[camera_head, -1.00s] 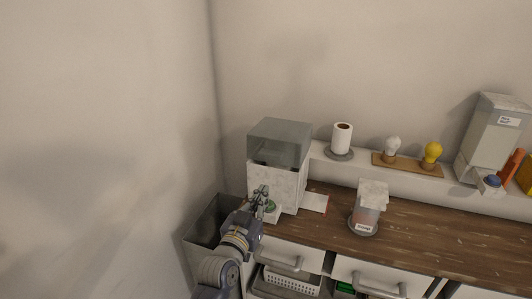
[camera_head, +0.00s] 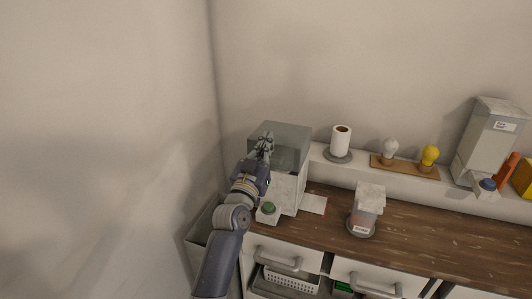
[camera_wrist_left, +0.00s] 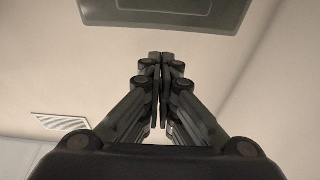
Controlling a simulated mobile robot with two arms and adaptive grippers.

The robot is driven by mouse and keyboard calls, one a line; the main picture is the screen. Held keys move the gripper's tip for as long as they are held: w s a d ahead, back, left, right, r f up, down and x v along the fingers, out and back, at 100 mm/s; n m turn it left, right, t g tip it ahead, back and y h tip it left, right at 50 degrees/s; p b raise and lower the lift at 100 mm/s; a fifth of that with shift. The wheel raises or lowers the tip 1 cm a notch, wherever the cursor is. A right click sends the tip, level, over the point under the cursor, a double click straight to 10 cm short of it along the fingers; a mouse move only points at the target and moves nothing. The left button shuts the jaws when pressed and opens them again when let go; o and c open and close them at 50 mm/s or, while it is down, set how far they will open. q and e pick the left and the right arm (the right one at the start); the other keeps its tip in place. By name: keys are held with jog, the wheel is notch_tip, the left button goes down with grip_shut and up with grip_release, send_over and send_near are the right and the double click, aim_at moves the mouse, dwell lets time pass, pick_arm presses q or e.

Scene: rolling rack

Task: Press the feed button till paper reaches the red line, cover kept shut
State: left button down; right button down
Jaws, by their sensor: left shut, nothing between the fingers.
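The paper dispenser (camera_head: 290,190) is a white box at the left end of the counter, with a grey see-through cover (camera_head: 291,134) that sits shut on top. A green feed button (camera_head: 269,207) on a small white base shows at its front left, with nothing on it. White paper (camera_head: 312,204) lies out to the right of the box, its right end by a thin red line (camera_head: 326,206). My left gripper (camera_head: 266,137) is shut and empty, raised in front of the cover. The left wrist view shows its closed fingers (camera_wrist_left: 160,60) pointing up. My right gripper is not in view.
A paper roll (camera_head: 341,141), two bulbs on a wooden base (camera_head: 405,168) and a tall grey dispenser (camera_head: 491,140) stand behind. A grey bin (camera_head: 197,233) is below left.

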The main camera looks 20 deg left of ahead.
pick_arm(q)
jog(key=f, duration=0.3)
jog(key=shift+s+f, duration=0.3)
jog(key=shift+f, duration=0.1)
